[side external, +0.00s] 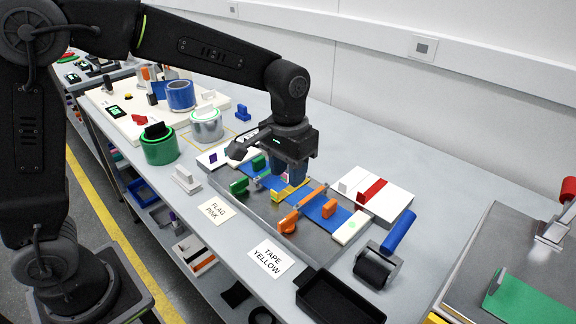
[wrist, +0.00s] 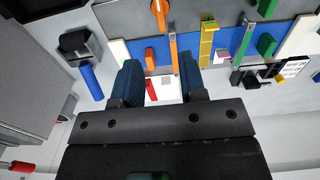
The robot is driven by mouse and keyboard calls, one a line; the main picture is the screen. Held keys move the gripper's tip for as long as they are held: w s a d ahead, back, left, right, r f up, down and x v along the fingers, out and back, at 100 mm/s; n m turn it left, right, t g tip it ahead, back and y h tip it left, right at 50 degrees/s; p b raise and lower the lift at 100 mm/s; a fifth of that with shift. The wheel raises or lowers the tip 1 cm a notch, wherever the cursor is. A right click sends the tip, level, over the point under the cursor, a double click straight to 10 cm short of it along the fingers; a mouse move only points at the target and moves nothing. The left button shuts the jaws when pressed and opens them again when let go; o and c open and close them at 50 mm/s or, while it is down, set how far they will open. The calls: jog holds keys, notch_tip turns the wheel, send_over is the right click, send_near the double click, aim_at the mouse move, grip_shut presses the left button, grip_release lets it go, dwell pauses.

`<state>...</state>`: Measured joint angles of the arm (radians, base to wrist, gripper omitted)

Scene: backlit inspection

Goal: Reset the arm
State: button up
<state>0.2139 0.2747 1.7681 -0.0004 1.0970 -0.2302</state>
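My gripper (side external: 291,176) hangs over the grey work board (side external: 258,222) on the bench, above the back part of its blue strip (side external: 268,184). In the wrist view its two blue-padded fingers (wrist: 160,74) stand apart, with nothing held between them. Past the gap I see a white block with a red bar (wrist: 151,89), which lies lower down. In the side view a yellow piece (side external: 290,190) is just below and in front of the fingers. I cannot tell the exact height between them.
An orange-handled tool (side external: 301,212), green pieces and an orange block (side external: 329,208) are on the board. A roller with a blue handle (side external: 385,255) and a black tray (side external: 338,298) stand at the right front. Green, silver and blue cans (side external: 180,95) stand left.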

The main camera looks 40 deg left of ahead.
jog(key=shift+r, duration=0.35)
jog(key=s+a+r+t, duration=0.2)
jog(key=s+a, duration=0.2)
jog(key=s, duration=0.5)
jog(key=s+a+r+t, duration=0.3)
jog(key=s+a, duration=0.1)
jog(key=s, duration=0.5)
jog(key=shift+s+a+r+t, duration=0.3)
jog(key=shift+s+r, duration=0.05)
jog(key=shift+s, duration=0.05)
